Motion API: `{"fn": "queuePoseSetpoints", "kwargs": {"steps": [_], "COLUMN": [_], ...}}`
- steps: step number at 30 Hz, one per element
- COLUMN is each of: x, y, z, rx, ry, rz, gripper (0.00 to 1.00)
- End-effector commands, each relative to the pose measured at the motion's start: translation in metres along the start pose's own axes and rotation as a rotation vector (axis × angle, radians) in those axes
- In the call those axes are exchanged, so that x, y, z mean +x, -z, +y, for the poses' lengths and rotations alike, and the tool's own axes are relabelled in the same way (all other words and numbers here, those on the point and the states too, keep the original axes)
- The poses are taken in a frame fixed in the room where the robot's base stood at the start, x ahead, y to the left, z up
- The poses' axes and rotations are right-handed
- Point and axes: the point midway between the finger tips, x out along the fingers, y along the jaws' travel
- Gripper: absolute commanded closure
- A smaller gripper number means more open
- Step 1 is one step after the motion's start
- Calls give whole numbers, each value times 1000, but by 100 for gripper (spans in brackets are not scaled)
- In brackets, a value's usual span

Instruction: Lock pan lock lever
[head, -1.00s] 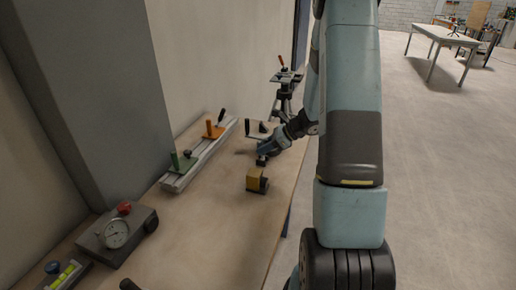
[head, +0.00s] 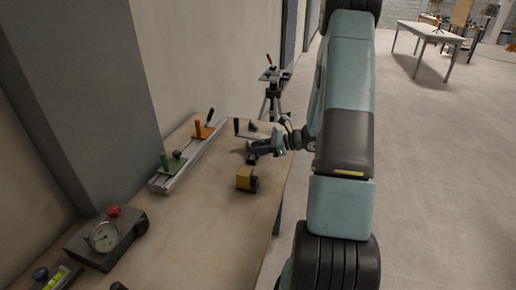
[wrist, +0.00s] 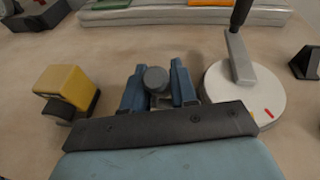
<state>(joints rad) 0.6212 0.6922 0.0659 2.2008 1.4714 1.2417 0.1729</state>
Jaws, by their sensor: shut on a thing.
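My gripper (wrist: 157,92) has its blue fingers shut on a dark grey round knob (wrist: 155,78) low over the table. In the head view my gripper (head: 256,151) is beyond the yellow block, and the knob is hard to make out. A white disc (wrist: 258,100) with a grey crank arm, an upright black handle and red marks lies just right of the fingers in the wrist view. A tripod (head: 272,95) with a plate and an orange-handled lever (head: 269,61) stands beyond the table. I cannot tell which piece is the pan lock lever.
A yellow block (wrist: 64,90) with a dark face is left of my gripper. A pale rail (head: 190,160) with green and orange pieces runs along the wall side. A grey box with a dial (head: 103,237) is at the near left. Open floor is right of the table.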

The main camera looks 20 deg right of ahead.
Motion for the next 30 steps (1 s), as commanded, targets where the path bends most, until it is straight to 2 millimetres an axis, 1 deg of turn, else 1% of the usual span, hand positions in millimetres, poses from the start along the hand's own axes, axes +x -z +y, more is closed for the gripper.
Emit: {"fn": "queuePoseSetpoints", "kwargs": {"steps": [1, 7, 8, 12, 14, 20, 23, 26, 29, 30], "x": [-3, -3, -3, -3, -2, -2, -5, -14, -29, -37], "y": [2, 3, 3, 3, 2, 2, 2, 2, 2, 2], "z": [-2, -2, -2, -1, -1, 0, 0, -1, -1, -1], "rx": [2, 3, 4, 3, 3, 3, 3, 2, 3, 3], "ry": [8, 8, 8, 5, 4, 3, 3, 4, 6, 6], "rz": [5, 7, 7, 6, 5, 4, 4, 5, 5, 5], "gripper": [100, 100, 70, 56, 52, 52, 52, 52, 52, 52]}}
